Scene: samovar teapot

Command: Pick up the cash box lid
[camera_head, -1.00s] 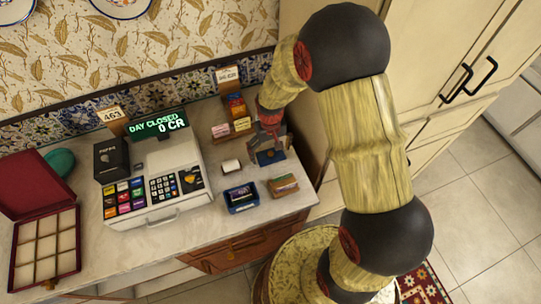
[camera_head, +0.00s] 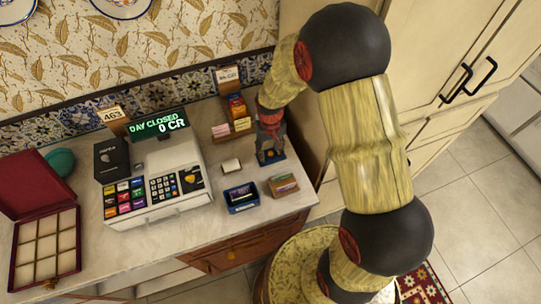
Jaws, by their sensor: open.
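No thing is marked as the cash box lid. A dark red lid (camera_head: 32,185) stands raised behind an open red box (camera_head: 17,262) with pale compartments, at the left of the counter. A small open blue box (camera_head: 243,207) with items inside sits right of the register, beside a small brown piece (camera_head: 283,184); I cannot tell which of these is the cash box. My gripper (camera_head: 269,150) is open and points down over a small blue object (camera_head: 272,159) at the counter's back right. I cannot tell whether they touch. The red box and its lid are far left of it.
A cash register (camera_head: 155,210) stands mid-counter, with a black box (camera_head: 112,160) and a teal round thing (camera_head: 60,161) near it. Cream cabinets (camera_head: 450,50) rise at right.

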